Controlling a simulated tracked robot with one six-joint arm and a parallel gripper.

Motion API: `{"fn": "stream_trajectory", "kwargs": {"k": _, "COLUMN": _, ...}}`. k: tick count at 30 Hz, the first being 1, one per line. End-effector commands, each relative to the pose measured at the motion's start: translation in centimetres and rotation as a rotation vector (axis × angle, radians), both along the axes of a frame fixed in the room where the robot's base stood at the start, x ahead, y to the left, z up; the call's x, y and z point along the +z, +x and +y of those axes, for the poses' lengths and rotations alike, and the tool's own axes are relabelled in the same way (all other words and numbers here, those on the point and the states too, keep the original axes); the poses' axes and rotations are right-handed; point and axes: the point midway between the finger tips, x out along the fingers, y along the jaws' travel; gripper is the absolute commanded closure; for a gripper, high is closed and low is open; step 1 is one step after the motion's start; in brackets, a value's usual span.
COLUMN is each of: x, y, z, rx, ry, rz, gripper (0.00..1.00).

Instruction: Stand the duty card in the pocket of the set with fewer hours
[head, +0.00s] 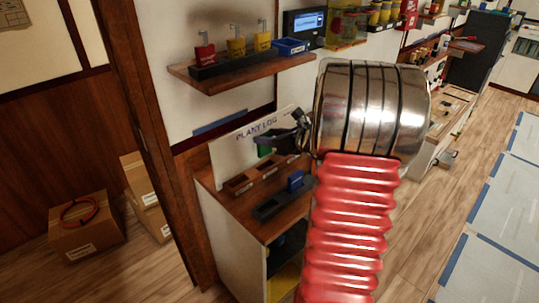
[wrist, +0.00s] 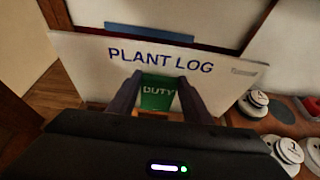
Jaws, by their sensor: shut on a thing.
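The green duty card (wrist: 158,97) is held upright between the two dark fingers of my gripper (wrist: 157,92) in the wrist view; its white DUTY lettering shows. In the head view my gripper (head: 284,141) is in front of the white PLANT LOG board (head: 234,153), and a small green part of the card (head: 264,151) shows below it. The board also stands behind the card in the wrist view (wrist: 85,62). Hour readings and the card pocket cannot be made out in either view.
A brown wooden tray (head: 240,184) and a dark tray (head: 267,210) with a blue block (head: 295,181) sit on the cabinet top. A shelf (head: 240,79) with padlocks hangs above. White round pieces (wrist: 290,151) stand at right in the wrist view.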

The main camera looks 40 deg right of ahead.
Motion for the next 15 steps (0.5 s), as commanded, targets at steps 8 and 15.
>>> {"fn": "stream_trajectory", "kwargs": {"k": 8, "x": -3.1, "y": 0.0, "z": 0.1, "rx": 0.001, "ry": 0.001, "rz": 0.0, "gripper": 0.78}}
{"fn": "stream_trajectory", "kwargs": {"k": 15, "x": -3.1, "y": 0.1, "z": 0.1, "rx": 0.001, "ry": -0.001, "rz": -0.001, "gripper": 0.78}}
